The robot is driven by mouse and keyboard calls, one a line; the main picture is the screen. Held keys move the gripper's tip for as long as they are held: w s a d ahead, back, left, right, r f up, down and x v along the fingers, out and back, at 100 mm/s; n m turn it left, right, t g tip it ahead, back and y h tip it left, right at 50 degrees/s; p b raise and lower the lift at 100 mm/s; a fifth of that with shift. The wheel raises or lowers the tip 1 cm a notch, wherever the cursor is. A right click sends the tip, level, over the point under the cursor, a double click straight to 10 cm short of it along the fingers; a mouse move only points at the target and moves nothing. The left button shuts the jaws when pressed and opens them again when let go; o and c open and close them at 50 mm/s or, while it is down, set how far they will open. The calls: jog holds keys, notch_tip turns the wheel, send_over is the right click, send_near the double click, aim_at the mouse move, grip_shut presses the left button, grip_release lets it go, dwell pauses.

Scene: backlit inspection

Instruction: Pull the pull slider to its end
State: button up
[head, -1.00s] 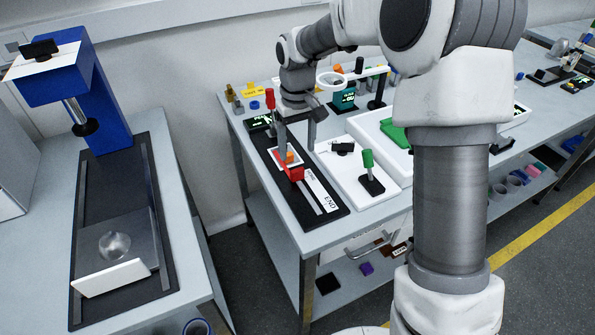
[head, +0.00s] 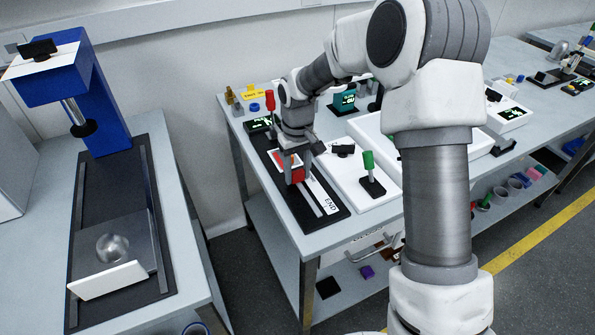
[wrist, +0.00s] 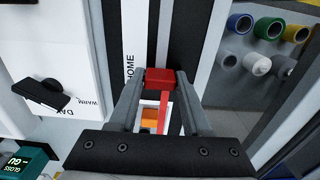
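The pull slider is a black base (head: 302,212) on the bench with a long rail. A white strip marked END (head: 329,203) lies at its near end. Its red block (head: 298,175) sits partway along the rail, and it also shows in the wrist view (wrist: 160,78), close to the lettering HOME. My gripper (head: 298,180) is down at the red block, with one finger on each side of it. In the wrist view the fingers look open, with narrow gaps beside the block. A white-framed piece with an orange part (wrist: 149,114) shows behind the block between the fingers.
A white panel with a black knob (head: 343,150) and a green-topped post (head: 369,160) stands right of the slider. A red post (head: 269,100) stands behind it. A blue press (head: 75,95) occupies the left table, across a gap. The bench edge lies just beyond the END side.

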grip_shut()
dwell(1.1)
